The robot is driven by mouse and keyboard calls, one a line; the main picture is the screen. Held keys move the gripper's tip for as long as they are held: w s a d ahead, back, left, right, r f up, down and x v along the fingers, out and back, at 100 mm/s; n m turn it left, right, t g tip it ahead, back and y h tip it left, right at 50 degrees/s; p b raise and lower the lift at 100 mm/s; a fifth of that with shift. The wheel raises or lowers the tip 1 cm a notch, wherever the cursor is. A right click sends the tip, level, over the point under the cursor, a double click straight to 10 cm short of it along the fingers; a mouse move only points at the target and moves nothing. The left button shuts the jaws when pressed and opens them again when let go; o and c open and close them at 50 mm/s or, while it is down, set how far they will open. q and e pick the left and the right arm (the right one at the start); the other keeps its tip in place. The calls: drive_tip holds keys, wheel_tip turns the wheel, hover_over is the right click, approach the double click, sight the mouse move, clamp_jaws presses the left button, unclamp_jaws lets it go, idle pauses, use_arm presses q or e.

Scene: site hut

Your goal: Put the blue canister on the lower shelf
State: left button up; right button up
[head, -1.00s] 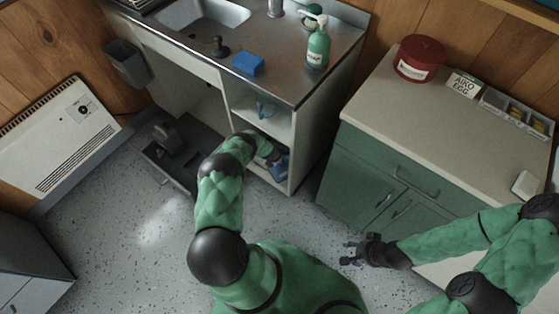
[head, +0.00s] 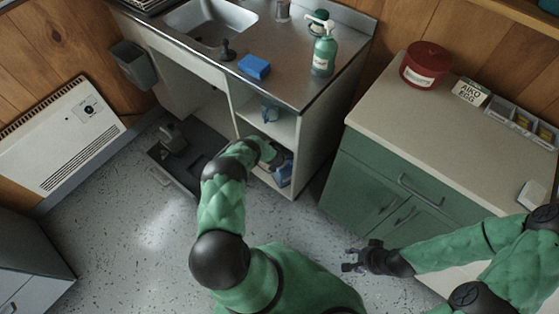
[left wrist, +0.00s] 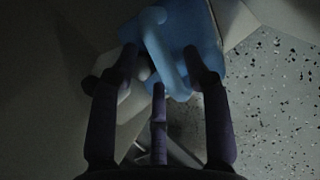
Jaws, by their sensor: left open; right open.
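The blue canister (head: 284,174) sits low in the open shelf unit, on the lower shelf near the front right corner. Part of it is hidden by my left arm. In the left wrist view the canister (left wrist: 204,32) shows its blue handle in front of my left gripper (left wrist: 160,66). The fingers are spread open, close around the handle; I cannot tell whether they touch it. In the head view the left gripper is mostly hidden inside the unit. My right gripper (head: 354,258) is open and empty, in front of the green cabinet.
A side panel (head: 318,140) bounds the unit on the right. A dark tray (head: 172,168) with a grey object is left of my arm. The green cabinet (head: 364,185) stands right; speckled floor is clear between.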

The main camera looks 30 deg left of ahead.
use_arm(q)
drive_tip(key=p+v, duration=0.6)
drive_tip(key=v, duration=0.5)
drive_tip(key=shift+p, duration=0.3)
drive_tip(key=shift+s+r, duration=0.1)
drive_tip(key=shift+s, duration=0.05)
